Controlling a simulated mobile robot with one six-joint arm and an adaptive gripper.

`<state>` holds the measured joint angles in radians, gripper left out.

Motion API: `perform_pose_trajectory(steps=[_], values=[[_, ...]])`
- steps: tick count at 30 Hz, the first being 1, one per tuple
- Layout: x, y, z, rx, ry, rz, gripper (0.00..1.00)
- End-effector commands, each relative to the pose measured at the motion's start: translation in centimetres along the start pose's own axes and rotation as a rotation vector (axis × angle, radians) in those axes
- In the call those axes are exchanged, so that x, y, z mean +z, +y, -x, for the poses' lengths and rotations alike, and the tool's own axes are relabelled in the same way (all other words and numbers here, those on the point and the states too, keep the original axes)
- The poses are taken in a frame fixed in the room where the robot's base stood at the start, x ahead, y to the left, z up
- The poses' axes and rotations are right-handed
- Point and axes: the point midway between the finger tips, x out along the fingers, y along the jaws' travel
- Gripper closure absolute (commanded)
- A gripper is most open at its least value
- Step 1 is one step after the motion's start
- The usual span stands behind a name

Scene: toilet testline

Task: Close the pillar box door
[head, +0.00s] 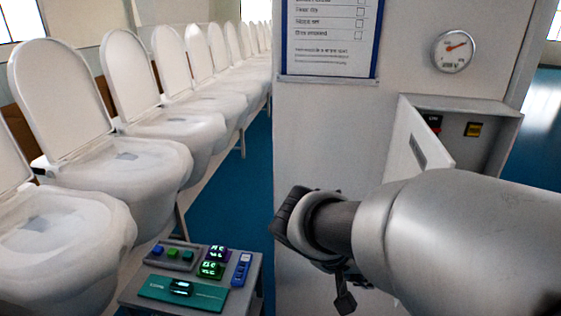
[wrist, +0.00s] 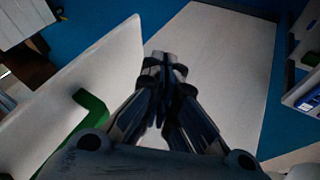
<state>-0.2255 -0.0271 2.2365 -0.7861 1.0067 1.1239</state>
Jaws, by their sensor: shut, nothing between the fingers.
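The pillar box (head: 505,122) is a grey box on the face of the pale pillar. Its door (head: 418,140) stands open, swung out on the left side, and its lower part is hidden behind my arm. Inside, a red part (head: 433,122) and a yellow part (head: 473,129) show. My gripper (head: 344,301) is left of and below the door, in front of the pillar and apart from the door in the head view; my arm hides most of it. In the wrist view my gripper (wrist: 163,62) is shut and empty. I cannot tell whether the white panel (wrist: 105,70) there is the door.
A small grey table (head: 140,295) with coloured devices stands at the lower left. A row of white toilets (head: 130,150) runs along the left. A gauge (head: 453,51) and a framed notice (head: 330,40) are on the pillar (head: 400,70). Blue floor (head: 230,190) is open between.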

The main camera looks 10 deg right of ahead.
Motion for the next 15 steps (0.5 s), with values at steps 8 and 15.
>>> perform_pose_trajectory(steps=[8,15], values=[[0.0,2.6,-3.0,-0.001,0.000,-0.006,1.00],[0.0,3.5,-3.5,-0.003,0.001,-0.002,1.00]])
